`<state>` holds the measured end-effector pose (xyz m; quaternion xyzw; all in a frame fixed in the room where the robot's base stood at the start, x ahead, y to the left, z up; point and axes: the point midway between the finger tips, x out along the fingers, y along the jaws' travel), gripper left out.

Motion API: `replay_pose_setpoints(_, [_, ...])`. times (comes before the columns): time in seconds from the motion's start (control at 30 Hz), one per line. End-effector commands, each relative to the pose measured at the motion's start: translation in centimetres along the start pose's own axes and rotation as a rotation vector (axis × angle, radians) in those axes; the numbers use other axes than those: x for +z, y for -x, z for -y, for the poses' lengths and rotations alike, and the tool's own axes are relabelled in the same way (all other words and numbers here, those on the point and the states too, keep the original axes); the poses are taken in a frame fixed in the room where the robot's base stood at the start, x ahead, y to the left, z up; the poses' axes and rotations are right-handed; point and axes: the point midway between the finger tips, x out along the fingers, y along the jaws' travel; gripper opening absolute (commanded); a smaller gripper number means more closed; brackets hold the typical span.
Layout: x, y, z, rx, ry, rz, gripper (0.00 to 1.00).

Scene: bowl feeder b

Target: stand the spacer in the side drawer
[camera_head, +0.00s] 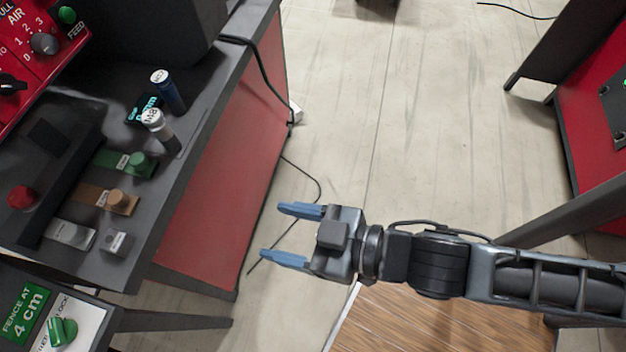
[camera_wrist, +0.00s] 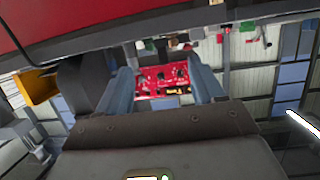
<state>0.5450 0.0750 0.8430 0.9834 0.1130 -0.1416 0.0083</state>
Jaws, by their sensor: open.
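My gripper (camera_head: 272,231) is open and empty, its two blue fingers pointing left over the floor, to the right of the dark bench. In the wrist view the open fingers (camera_wrist: 160,72) frame a distant red panel. No part is plainly marked as the spacer. On the bench stand a dark blue cylinder (camera_head: 169,92) with a white top and a grey cylinder (camera_head: 162,133) with a white marked top, both apart from my gripper. A small grey block (camera_head: 117,242) sits near the bench's front edge. I cannot make out a side drawer in either view.
The bench (camera_head: 215,105) also holds green (camera_head: 118,161), brown (camera_head: 97,197) and grey (camera_head: 70,234) knobbed pieces, and a red control panel (camera_head: 35,55). A black cable (camera_head: 262,70) hangs over its edge. Open floor (camera_head: 370,110) lies between it and red equipment (camera_head: 590,120) at right.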

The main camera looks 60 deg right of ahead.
Motion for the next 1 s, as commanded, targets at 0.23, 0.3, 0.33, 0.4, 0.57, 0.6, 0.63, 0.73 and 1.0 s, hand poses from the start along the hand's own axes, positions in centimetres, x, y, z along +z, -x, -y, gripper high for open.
replay_pose_setpoints(0.23, [-1.4, 9.2, -2.9, 0.105, -0.033, 0.002, 0.68])
replay_pose_setpoints(0.3, [-2.1, 11.2, -3.4, 0.137, -0.04, -0.002, 0.68])
replay_pose_setpoints(0.33, [-2.4, 11.9, -3.5, 0.15, -0.041, -0.003, 0.68])
replay_pose_setpoints(0.4, [-3.1, 13.4, -3.9, 0.178, -0.045, -0.007, 0.68])
replay_pose_setpoints(0.57, [-4.1, 15.2, -4.4, 0.217, -0.047, -0.014, 0.68])
replay_pose_setpoints(0.6, [-4.2, 15.4, -4.4, 0.221, -0.047, -0.014, 0.68])
replay_pose_setpoints(0.63, [-4.3, 15.5, -4.4, 0.223, -0.047, -0.014, 0.68])
replay_pose_setpoints(0.73, [-4.3, 15.5, -4.5, 0.224, -0.047, -0.015, 0.68])
replay_pose_setpoints(1.0, [-4.3, 15.5, -4.4, 0.223, -0.047, -0.015, 0.51])
